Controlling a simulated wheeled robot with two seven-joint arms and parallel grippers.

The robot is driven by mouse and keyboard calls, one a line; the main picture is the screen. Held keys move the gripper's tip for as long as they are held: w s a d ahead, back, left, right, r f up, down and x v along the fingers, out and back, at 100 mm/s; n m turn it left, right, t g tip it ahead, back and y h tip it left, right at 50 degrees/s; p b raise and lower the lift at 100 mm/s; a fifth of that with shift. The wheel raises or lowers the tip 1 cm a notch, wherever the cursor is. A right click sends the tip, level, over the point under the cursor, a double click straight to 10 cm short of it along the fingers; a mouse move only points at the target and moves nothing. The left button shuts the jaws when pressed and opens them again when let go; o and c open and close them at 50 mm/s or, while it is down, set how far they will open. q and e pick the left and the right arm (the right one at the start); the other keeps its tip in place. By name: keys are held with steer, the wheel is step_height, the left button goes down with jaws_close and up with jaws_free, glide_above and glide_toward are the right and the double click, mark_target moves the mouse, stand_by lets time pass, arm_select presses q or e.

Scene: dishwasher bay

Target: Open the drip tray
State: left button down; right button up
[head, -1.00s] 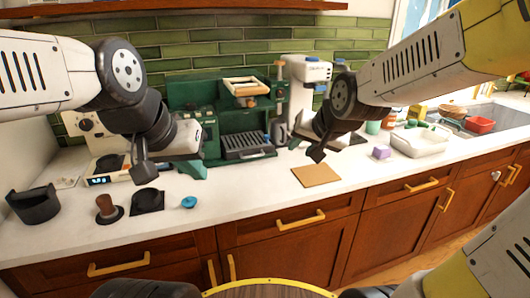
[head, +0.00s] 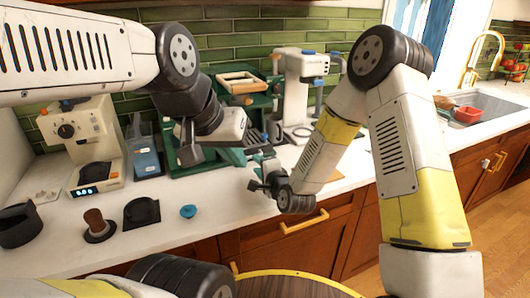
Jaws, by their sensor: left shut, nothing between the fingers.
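The green coffee machine (head: 257,103) stands against the back wall, partly hidden behind my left arm. Its dark slotted drip tray (head: 256,138) is low at its front; only part of it shows. My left gripper (head: 190,154) is shut and empty, in front of the machine's left part and left of the tray in the picture. My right gripper (head: 262,177) is over the counter's front part, nearer the camera than the tray. Its fingers are too small and dark to tell if they are apart.
A white coffee machine (head: 82,135) stands at left and a white grinder (head: 303,75) at right. A black cup (head: 18,225), a tamper (head: 97,224), a black stand (head: 141,211) and a blue knob-like piece (head: 188,211) lie along the front counter. The sink (head: 490,112) is at far right.

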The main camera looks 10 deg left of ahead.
steer(key=x, duration=0.7)
steer(key=shift+w+a+f, duration=0.1)
steer(key=shift+w+a, duration=0.05)
jaws_close()
stand_by(1.2)
